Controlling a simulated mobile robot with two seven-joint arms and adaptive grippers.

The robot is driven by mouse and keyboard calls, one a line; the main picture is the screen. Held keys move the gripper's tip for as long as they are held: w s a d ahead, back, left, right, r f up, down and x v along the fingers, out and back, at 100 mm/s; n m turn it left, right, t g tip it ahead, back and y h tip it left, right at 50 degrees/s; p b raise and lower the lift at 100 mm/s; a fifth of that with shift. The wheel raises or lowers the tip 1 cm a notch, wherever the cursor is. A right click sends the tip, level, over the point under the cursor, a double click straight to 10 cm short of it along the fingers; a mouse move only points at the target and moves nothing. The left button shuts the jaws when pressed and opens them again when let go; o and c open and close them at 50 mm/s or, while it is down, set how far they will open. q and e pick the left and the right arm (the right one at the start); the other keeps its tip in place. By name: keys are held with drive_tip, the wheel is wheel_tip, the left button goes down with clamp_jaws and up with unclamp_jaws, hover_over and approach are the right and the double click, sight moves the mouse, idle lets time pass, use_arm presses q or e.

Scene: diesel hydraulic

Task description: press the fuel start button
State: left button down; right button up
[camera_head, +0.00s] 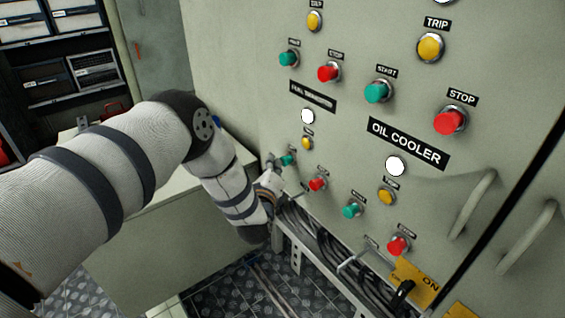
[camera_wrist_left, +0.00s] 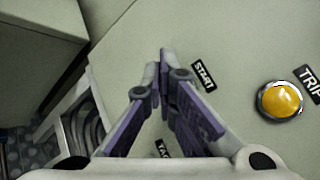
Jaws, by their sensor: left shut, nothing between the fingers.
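A dark label reading FUEL and a blurred second word (camera_head: 312,96) is on the pale green panel. Below it are a white lamp (camera_head: 307,116), a yellow button (camera_head: 307,143), a green button (camera_head: 288,160) and a red button (camera_head: 318,184). My left gripper (camera_head: 277,172) is at the panel beside this green button; contact cannot be told. In the left wrist view the shut, empty fingers (camera_wrist_left: 165,54) point at the panel beside a START label (camera_wrist_left: 203,75). The green button is not visible there, apparently hidden by the fingers. My right gripper is out of view.
The yellow button (camera_wrist_left: 280,100) is right of the fingers in the wrist view. An OIL COOLER label (camera_head: 407,143) heads another button group to the right. Panel handles (camera_head: 473,204) stand out at the right. Cables (camera_head: 318,240) run below the panel. Shelves (camera_head: 85,65) stand far left.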

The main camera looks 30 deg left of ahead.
use_arm(q)
drive_tip(key=shift+w+d, duration=0.15)
drive_tip(key=shift+w, duration=0.15)
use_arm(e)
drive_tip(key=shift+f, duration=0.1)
use_arm(q)
drive_tip(key=shift+s+r, duration=0.1)
drive_tip(key=shift+s, duration=0.05)
idle(0.4)
drive_tip(key=shift+s+a+p, duration=0.35)
drive_tip(key=shift+s+p, duration=0.15)
drive_tip(key=shift+s, duration=0.25)
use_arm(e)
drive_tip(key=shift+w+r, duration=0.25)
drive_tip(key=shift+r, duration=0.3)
use_arm(q)
drive_tip(key=s+p, duration=0.1)
drive_tip(key=s+a, duration=0.1)
drive_tip(key=s, duration=0.1)
drive_tip(key=s+a+p, duration=0.1)
drive_tip(key=shift+s+p, duration=0.3)
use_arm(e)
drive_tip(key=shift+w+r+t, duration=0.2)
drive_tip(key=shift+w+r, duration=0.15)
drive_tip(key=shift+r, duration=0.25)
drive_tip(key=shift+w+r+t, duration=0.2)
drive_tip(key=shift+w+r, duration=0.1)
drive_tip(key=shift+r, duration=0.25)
